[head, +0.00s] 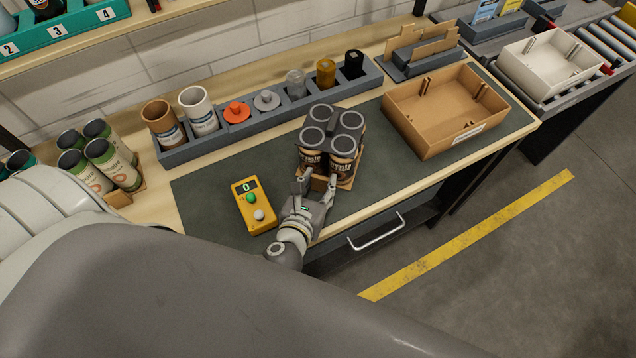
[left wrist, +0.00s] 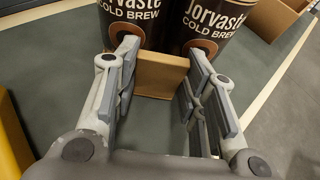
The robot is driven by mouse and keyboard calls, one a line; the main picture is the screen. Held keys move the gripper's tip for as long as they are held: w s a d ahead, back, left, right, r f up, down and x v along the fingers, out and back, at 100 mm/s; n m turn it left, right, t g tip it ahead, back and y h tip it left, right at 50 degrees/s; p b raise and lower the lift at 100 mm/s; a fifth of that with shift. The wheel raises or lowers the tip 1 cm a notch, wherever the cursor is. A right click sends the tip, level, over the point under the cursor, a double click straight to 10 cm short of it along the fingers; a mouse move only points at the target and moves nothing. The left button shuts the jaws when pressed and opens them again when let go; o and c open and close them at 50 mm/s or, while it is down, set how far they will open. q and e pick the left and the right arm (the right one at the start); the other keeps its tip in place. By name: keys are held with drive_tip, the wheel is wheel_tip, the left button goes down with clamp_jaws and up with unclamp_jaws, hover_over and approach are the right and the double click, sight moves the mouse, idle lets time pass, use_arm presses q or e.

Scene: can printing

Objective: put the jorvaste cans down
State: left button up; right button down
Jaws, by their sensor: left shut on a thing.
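Several dark Jorvaste cold brew cans (head: 343,147) stand upright in a cluster on a small tan carrier (head: 354,176), with a grey piece between their tops. Their labels show in the left wrist view (left wrist: 213,24). My left gripper (head: 318,182) is at the near side of the carrier, its fingers on both sides of the carrier's tan front block (left wrist: 161,77) and shut on it. The cans are over the dark mat (head: 400,172); whether the carrier touches it I cannot tell. My right gripper is not in view.
A yellow device (head: 243,218) with buttons lies left of my gripper. A grey rack (head: 222,138) with cups and bottles runs along the back. An empty cardboard box (head: 437,142) stands right. The mat between is clear.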

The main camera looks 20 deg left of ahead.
use_arm(q)
drive_tip(key=o, duration=1)
drive_tip(key=shift+f, duration=0.1)
drive_tip(key=shift+r, duration=0.2)
drive_tip(key=shift+s, duration=0.3)
drive_tip(key=b+v, duration=0.2)
drive_tip(key=v, duration=0.8)
drive_tip(key=shift+d, duration=0.1)
drive_tip(key=shift+s+r, duration=0.3)
drive_tip(key=shift+s, duration=0.3)
